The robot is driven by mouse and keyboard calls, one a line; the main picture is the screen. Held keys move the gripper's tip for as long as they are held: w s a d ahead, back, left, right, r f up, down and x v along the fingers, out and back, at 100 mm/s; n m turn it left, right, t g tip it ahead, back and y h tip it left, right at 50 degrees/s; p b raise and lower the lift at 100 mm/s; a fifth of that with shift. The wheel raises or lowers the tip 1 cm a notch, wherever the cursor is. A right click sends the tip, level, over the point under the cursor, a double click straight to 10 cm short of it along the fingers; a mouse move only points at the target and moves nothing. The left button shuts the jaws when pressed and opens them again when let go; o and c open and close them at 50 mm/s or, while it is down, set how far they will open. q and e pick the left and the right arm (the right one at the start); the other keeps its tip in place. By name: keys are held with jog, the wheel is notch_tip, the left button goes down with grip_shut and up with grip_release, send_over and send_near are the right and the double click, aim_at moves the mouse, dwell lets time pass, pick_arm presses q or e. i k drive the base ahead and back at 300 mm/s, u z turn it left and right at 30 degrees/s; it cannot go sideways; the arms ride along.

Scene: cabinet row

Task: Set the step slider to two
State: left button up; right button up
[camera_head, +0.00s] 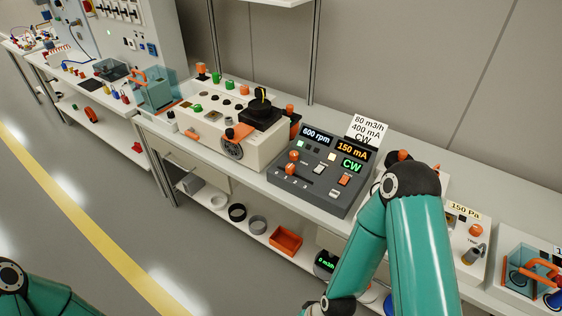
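The dark grey control console (338,197) stands on the bench at the picture's middle. Its lit displays read 600 rpm, 150 mA and CW. At its lower left is a small orange-topped control (291,168) above a row of small marks, which looks like the step slider. The marks are too small to read, so I cannot tell its setting.
A white card (367,129) reading 80 m3/h, 400 mA, CW stands behind the console. A cream machine with a black knob (262,98) is to its left. An orange bin (286,240) and dark rings sit on the lower shelf. The floor in front is clear.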

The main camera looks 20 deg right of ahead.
aim_at(290, 169)
jog(key=i, duration=0.9)
jog(key=z, duration=0.05)
